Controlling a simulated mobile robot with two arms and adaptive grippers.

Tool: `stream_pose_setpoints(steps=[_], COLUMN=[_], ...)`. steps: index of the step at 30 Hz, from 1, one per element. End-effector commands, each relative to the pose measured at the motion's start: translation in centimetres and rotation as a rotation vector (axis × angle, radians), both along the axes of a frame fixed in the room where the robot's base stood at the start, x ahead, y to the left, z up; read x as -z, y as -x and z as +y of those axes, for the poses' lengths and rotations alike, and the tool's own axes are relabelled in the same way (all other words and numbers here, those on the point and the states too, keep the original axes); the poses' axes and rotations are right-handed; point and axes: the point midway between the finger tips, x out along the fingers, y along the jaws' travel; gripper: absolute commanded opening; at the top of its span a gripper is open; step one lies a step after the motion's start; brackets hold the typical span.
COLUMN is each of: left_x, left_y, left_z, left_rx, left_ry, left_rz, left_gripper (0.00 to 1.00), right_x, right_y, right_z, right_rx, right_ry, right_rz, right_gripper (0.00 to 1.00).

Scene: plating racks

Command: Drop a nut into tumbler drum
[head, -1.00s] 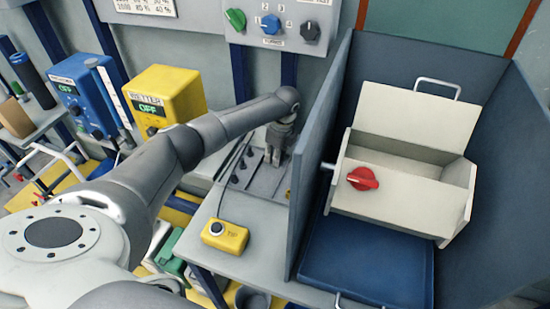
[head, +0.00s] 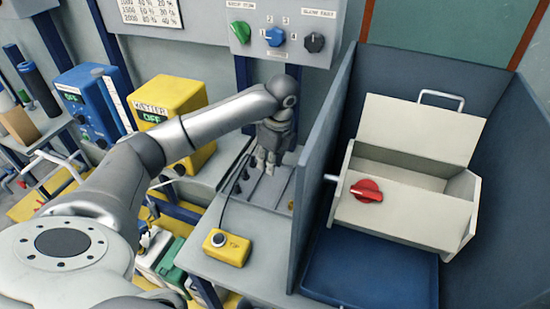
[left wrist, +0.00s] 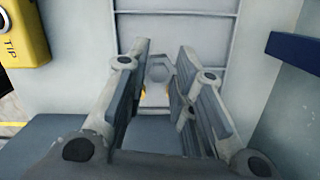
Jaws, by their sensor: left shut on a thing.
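My left gripper (head: 266,164) is over the grey slotted tray on the bench, left of the blue partition, with its fingers pointing down. In the left wrist view its fingers (left wrist: 157,90) are shut on a small grey hexagonal nut (left wrist: 160,72). In the head view the nut is too small to make out. The tumbler drum (head: 392,212) is the cream box with its lid raised and a red knob (head: 367,190) on its front. It stands right of the partition, apart from the gripper. My right gripper is not in view.
The blue partition (head: 326,150) rises between the gripper and the drum. A blue tray (head: 365,278) lies below the drum. A yellow TIP button box (head: 227,248) sits at the bench's front.

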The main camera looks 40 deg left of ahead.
Motion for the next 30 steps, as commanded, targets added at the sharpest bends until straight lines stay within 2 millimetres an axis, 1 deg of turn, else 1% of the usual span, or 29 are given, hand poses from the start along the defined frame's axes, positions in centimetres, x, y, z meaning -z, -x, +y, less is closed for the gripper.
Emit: stream_pose_setpoints(steps=[1, 3, 6, 12, 18, 30], left_x=[-0.3, -0.8, -1.4, -2.2, -2.5, -2.6], left_y=[0.8, 1.9, 3.1, 4.8, 5.4, 5.4], left_z=[-0.2, -0.5, -1.0, -1.6, -1.7, -2.0], left_rx=[0.003, 0.002, 0.002, 0.001, -0.001, -0.018], left_ry=[-0.001, -0.001, 0.0, 0.001, -0.001, 0.0], left_rz=[-0.001, -0.001, -0.002, 0.0, 0.0, 0.0], left_gripper=[0.0, 0.0, 0.0, 0.0, 0.0, 0.0], right_x=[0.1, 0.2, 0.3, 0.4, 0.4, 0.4], right_y=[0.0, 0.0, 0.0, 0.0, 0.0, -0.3], right_z=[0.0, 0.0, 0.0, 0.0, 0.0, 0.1], right_rx=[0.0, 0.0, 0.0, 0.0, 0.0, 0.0], right_ry=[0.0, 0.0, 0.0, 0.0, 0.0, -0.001], right_rz=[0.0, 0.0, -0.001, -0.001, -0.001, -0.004], right_gripper=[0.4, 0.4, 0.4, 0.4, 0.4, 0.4])
